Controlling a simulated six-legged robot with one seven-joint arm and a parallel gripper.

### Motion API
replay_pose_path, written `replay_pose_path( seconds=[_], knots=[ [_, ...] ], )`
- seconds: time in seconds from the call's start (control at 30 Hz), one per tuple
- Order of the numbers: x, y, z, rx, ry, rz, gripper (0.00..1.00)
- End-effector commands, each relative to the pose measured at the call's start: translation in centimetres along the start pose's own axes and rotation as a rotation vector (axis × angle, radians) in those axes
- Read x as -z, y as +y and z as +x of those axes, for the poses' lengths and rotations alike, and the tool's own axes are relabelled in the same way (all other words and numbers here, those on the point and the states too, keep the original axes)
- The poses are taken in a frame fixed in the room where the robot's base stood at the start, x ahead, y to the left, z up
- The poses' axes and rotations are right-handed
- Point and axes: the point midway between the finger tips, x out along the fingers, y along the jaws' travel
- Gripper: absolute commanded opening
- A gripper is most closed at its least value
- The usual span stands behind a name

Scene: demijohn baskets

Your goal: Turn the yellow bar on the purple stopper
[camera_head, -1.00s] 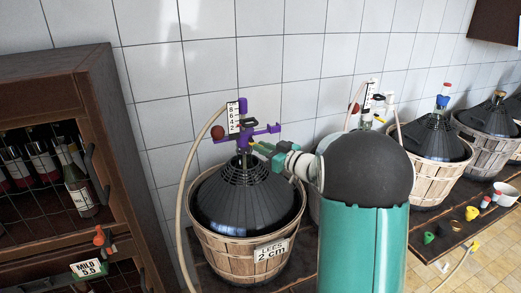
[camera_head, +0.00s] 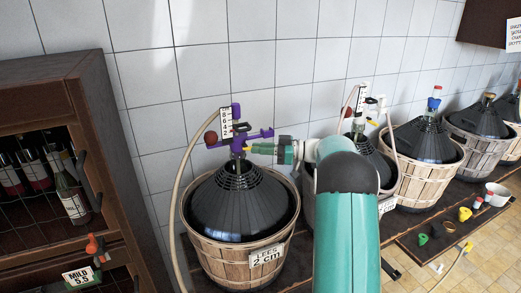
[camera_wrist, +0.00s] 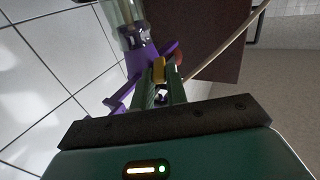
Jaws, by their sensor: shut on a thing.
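The purple stopper (camera_head: 238,140) sits on the neck of the nearest dark demijohn (camera_head: 240,205), with a scale card beside it. In the wrist view the purple stopper (camera_wrist: 138,70) fills the middle, with a clear tube on it. The yellow bar (camera_head: 263,148) shows as a small patch at the stopper's right side, and in the wrist view the yellow bar (camera_wrist: 159,68) lies at the tips of my fingers. My gripper (camera_head: 272,150) reaches in from the right and is shut on the yellow bar. In the wrist view the green fingers (camera_wrist: 162,84) partly hide the bar.
A wicker basket (camera_head: 232,262) holds the demijohn. A pale hose (camera_head: 177,215) hangs down its left side. More basketed demijohns (camera_head: 425,140) stand in a row to the right. A wooden bottle rack (camera_head: 95,150) stands at the left. Tiled wall is close behind.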

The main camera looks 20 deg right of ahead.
Motion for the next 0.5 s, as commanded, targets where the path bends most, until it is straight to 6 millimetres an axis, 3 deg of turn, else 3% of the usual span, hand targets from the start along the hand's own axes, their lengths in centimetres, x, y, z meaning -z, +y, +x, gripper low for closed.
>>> replay_pose_path(
  seconds=[0.33, 0.37, 0.4, 0.47, 0.5],
  knots=[
    [0.11, 0.02, 0.07, 0.004, 0.002, -0.002, 0.0],
    [0.11, 0.02, 0.07, 0.003, 0.002, -0.002, 0.16],
    [0.11, 0.01, 0.07, 0.004, 0.002, -0.002, 0.24],
    [0.11, 0.01, 0.07, 0.003, 0.002, -0.002, 0.36],
    [0.1, 0.01, 0.07, 0.003, 0.002, -0.002, 0.36]
  ],
)
